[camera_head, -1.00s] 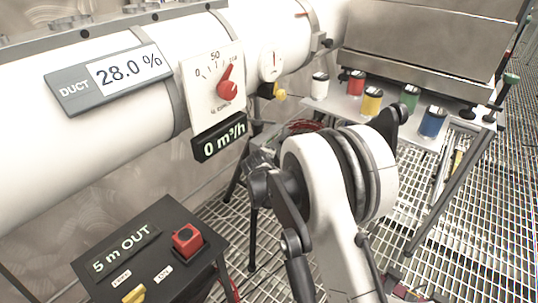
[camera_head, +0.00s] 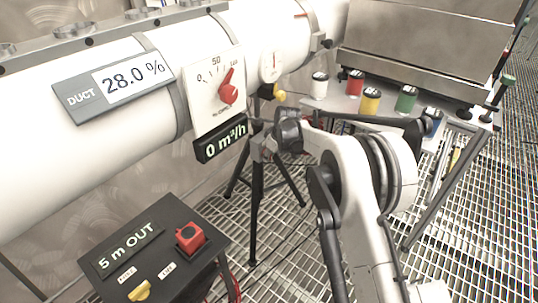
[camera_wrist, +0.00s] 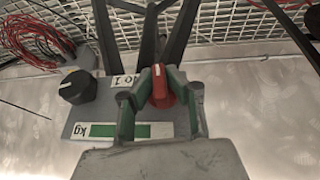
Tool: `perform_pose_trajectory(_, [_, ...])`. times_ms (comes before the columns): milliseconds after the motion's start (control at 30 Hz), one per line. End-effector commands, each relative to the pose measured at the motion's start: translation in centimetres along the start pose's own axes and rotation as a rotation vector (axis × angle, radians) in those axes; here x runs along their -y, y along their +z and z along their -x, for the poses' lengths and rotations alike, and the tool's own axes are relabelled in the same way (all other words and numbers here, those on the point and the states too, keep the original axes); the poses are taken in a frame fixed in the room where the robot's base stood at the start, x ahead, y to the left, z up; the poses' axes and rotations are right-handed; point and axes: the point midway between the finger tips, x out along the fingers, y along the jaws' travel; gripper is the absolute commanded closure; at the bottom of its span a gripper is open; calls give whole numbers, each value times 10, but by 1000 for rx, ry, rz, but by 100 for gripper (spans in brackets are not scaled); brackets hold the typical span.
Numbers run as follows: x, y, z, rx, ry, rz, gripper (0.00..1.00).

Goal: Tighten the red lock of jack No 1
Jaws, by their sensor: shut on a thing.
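The red lock (camera_wrist: 162,90) is a small red knob on the grey plate of jack No 1 (camera_wrist: 86,112), seen upside down in the wrist view. A label on the plate reads No 1, and a kg gauge with a green bar (camera_wrist: 120,131) lies on the near part. My gripper (camera_wrist: 163,84) has its green-padded fingers on both sides of the red lock and is shut on it. The red lock's turn position is hard to read. In the head view the fingertips and the lock cannot be made out.
In the head view a white duct (camera_head: 60,150), a control box (camera_head: 150,255) and a shelf with several coloured canisters (camera_head: 370,100) surround my arm.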

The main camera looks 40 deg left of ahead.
Motion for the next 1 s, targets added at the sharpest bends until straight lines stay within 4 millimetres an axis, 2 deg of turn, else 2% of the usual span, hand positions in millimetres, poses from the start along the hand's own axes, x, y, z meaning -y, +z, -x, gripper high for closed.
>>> perform_pose_trajectory(300, [0, 1, -1, 2, -78, -33, 100])
perform_pose_trajectory(733, [0, 1, -1, 3, -87, -36, 100])
perform_pose_trajectory(767, [0, 1, -1, 3, -87, -36, 86])
perform_pose_trajectory(867, [0, 1, -1, 3, -86, -36, 73])
perform_pose_trajectory(900, [0, 1, -1, 2, -86, -36, 69])
perform_pose_trajectory(1000, [0, 1, -1, 2, -86, -36, 69])
